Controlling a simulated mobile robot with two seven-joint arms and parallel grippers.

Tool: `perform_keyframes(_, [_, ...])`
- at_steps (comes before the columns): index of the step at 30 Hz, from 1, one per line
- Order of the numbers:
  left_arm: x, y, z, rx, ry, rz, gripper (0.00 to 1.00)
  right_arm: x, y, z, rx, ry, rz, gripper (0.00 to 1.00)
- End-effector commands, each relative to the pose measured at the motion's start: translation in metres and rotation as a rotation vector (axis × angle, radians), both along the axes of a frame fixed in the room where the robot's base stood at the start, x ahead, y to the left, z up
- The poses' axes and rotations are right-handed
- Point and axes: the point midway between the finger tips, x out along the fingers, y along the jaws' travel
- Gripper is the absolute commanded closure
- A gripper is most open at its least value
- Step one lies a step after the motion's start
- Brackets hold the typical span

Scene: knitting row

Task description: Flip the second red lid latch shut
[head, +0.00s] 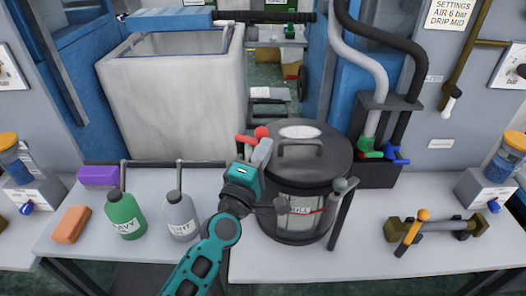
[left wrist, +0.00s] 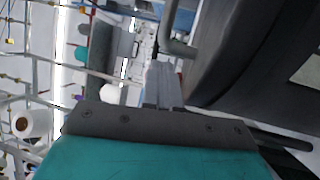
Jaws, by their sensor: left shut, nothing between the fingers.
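A dark grey round pot (head: 295,214) stands on the bench, its lid (head: 318,158) on top with a bar handle and a white label. Red parts show at the lid's left edge: a red ball (head: 261,132) and a red bar piece (head: 243,139) left of it. My left gripper (head: 264,149) is shut and empty, its fingertips just below the red ball; I cannot tell if they touch it. In the left wrist view the shut fingers (left wrist: 163,85) lie beside the dark pot (left wrist: 255,60); no red latch shows clearly there. My right gripper is not in view.
A large pale bin (head: 170,95) stands behind left. Green (head: 124,216) and grey (head: 180,217) bottles, an orange block (head: 71,224) and a purple block (head: 98,176) are at left. A brass fitting with an orange lever (head: 415,228) lies right. Hoses (head: 372,75) hang behind right.

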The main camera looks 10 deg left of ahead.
Motion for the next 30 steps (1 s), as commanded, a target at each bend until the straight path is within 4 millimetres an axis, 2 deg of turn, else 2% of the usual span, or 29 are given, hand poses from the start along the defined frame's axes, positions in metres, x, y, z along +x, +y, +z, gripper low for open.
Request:
perform_keyframes(4, [-0.006,0.002,-0.002,0.001,0.001,0.001,1.00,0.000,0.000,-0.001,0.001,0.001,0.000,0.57])
perform_keyframes(7, [-0.019,0.006,-0.006,0.003,0.002,0.001,1.00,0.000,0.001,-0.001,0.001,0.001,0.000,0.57])
perform_keyframes(15, [-0.074,0.021,-0.017,0.002,0.003,-0.002,1.00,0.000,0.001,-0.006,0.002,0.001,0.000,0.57])
perform_keyframes(21, [-0.106,0.031,-0.023,0.002,0.002,-0.002,1.00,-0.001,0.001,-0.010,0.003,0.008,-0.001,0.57])
perform_keyframes(25, [-0.117,0.034,-0.025,0.002,0.001,-0.002,1.00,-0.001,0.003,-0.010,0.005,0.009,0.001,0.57])
perform_keyframes(30, [-0.122,0.036,-0.025,0.001,0.000,-0.001,1.00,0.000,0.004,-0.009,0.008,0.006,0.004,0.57])
